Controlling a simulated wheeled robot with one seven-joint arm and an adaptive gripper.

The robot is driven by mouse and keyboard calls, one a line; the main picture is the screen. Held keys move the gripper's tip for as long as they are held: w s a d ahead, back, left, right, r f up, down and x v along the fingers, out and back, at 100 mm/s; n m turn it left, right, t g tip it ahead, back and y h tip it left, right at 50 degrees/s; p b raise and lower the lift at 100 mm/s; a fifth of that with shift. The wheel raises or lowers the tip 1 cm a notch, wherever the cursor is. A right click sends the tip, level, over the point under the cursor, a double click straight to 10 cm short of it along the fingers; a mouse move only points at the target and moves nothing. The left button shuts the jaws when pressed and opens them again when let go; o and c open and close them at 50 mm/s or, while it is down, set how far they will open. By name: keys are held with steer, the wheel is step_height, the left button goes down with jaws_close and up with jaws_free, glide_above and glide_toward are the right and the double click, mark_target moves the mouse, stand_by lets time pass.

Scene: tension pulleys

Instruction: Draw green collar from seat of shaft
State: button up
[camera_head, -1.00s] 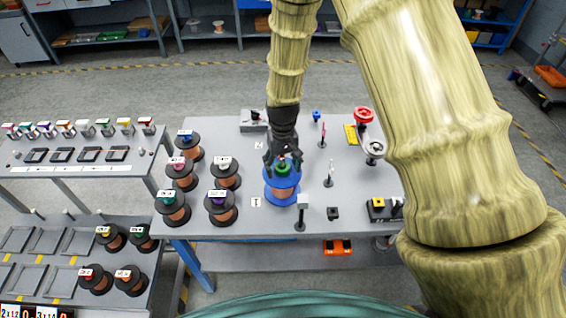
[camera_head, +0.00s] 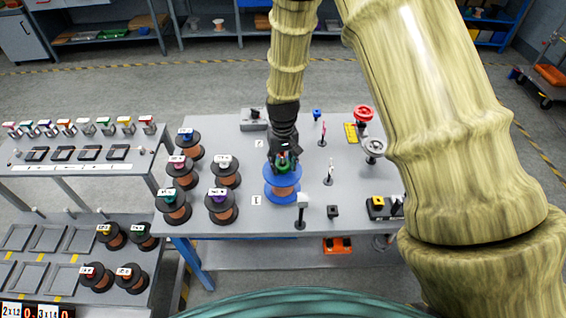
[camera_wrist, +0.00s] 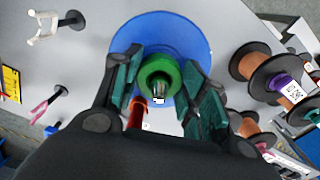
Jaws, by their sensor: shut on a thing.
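The green collar (camera_wrist: 148,70) is in the middle of the wrist view, around the tip of the shaft (camera_wrist: 160,92), above the blue flange (camera_wrist: 185,32) of a spool. In the head view the same collar (camera_head: 283,168) shows small and partly covered at the top of the blue-flanged copper spool (camera_head: 282,186), which stands upright on the grey table. My gripper (camera_wrist: 162,66) is over the spool, with one dark green finger pad on each side of the collar, shut on it. It also shows in the head view (camera_head: 284,157). I cannot tell whether the collar is lifted off its seat.
Several black-flanged spools (camera_head: 222,207) stand left of the blue one. A post with a white head (camera_head: 302,203) stands close at the front right, and another post (camera_head: 329,174) at the right.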

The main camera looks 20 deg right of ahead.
mark_target(283, 158)
steer(key=shift+r+p, duration=1.4)
steer(key=shift+r, duration=0.2)
stand_by(1.5)
steer(key=shift+r+p, duration=1.2)
steer(key=shift+r, duration=0.45)
steer(key=shift+r+p, duration=0.3)
steer(key=shift+p, duration=0.05)
steer(key=shift+r+p, duration=1.4)
steer(key=shift+r, duration=0.55)
steer(key=shift+f, duration=0.1)
steer(key=f+b, duration=0.1)
steer(key=b, duration=0.1)
steer(key=s+b, duration=0.1)
steer(key=b, duration=0.2)
steer(key=shift+a+f, duration=0.3)
steer(key=shift+f, duration=0.05)
steer(key=s+f+b, duration=0.1)
steer(key=b, duration=0.2)
steer(key=s+a+f+b, duration=0.1)
steer(key=b, duration=0.3)
steer(key=shift+s, duration=0.3)
